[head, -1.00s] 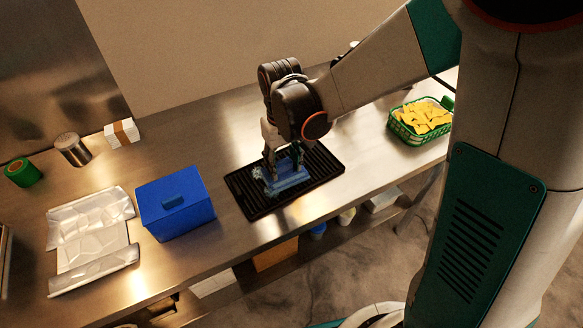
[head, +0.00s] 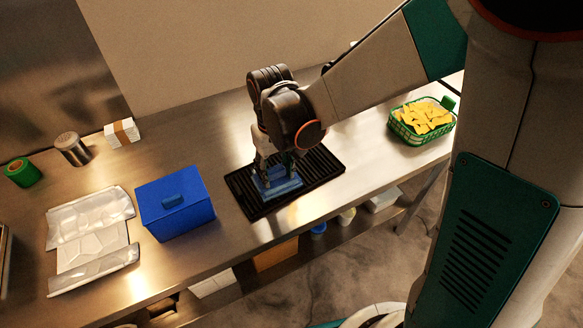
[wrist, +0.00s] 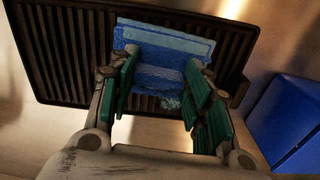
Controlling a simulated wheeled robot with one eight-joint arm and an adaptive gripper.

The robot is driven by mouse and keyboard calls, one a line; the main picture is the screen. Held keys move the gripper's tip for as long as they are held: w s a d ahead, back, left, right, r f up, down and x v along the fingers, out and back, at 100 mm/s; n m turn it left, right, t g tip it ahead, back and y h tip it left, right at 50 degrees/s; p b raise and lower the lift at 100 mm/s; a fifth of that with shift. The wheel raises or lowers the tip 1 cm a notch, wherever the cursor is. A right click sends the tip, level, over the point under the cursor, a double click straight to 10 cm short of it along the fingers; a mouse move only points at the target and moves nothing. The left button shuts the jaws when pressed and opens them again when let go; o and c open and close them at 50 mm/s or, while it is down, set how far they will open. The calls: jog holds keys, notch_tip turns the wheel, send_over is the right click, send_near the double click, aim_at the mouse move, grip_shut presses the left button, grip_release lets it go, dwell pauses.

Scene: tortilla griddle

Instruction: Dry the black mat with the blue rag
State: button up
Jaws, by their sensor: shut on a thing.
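The black mat (head: 322,170) is a ribbed dark rectangle lying flat on the steel counter. The blue rag (head: 286,186) rests on the mat's left half, with paler bands across it. In the wrist view the rag (wrist: 165,45) lies over the mat's ribs (wrist: 70,50). My gripper (head: 275,160) points down over the mat. In the wrist view its green-padded fingers (wrist: 158,80) are spread on both sides of the rag, shut on it. A small pale, droplet-like patch (wrist: 171,102) shows beside the rag, between the fingers.
A blue lidded box (head: 178,208) stands left of the mat. A green basket of yellow chips (head: 421,122) stands right. The counter between is clear.

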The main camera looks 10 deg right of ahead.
jog(key=shift+w+d, duration=0.15)
jog(key=shift+d, duration=0.4)
jog(key=shift+w+d, duration=0.15)
jog(key=shift+d, duration=0.35)
jog(key=shift+c, duration=0.2)
jog(key=shift+r, duration=0.1)
jog(key=shift+a, duration=0.1)
jog(key=shift+w+a, duration=0.5)
jog(key=shift+a, duration=0.25)
jog(key=shift+w+a, duration=0.5)
jog(key=shift+a, duration=0.25)
jog(key=shift+o, duration=0.2)
jog(key=shift+c, duration=0.2)
jog(key=shift+w+a, duration=0.25)
jog(key=shift+w, duration=0.05)
jog(key=shift+d, duration=0.1)
